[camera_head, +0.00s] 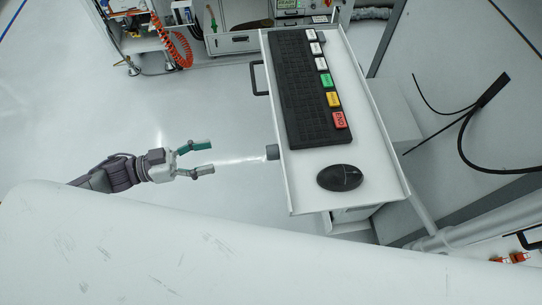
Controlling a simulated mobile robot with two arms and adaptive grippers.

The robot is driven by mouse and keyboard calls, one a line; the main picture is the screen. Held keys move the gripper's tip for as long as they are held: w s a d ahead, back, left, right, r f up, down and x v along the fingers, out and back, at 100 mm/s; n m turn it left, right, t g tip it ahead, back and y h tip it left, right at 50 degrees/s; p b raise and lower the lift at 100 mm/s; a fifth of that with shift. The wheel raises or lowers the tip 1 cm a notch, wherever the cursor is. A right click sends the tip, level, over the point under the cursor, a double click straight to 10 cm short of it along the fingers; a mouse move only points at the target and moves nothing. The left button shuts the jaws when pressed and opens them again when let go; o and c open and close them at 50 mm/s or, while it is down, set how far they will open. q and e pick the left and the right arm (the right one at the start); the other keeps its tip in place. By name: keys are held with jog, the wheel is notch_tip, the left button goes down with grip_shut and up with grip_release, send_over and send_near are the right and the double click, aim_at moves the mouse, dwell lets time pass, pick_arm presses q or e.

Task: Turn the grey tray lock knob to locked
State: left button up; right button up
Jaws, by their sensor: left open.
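The grey lock knob (272,152) sticks out from the left side edge of the white tray (308,192). It is small and its turned position cannot be told. My left gripper (212,158) is to the left of the knob, open and empty, with its fingers pointing right toward it. A clear gap lies between the fingertips and the knob. My right gripper is not in view.
On the tray are a black keyboard (296,90) with coloured keys and a black mouse (340,178). A black handle (259,79) juts from the tray's left edge above the knob. A white surface (200,250) fills the foreground. Black cables (465,140) hang at right.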

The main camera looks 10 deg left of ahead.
aim_at(272, 152)
pick_arm(q)
jog(key=w+d+r+g+h+p, duration=0.1)
jog(key=w+d+p, duration=0.1)
jog(key=d, duration=1.1)
jog(key=shift+w+d+r+m+g, duration=0.3)
jog(key=shift+w+d+m, duration=0.05)
jog(key=shift+d+m, duration=0.05)
jog(key=c, duration=1.1)
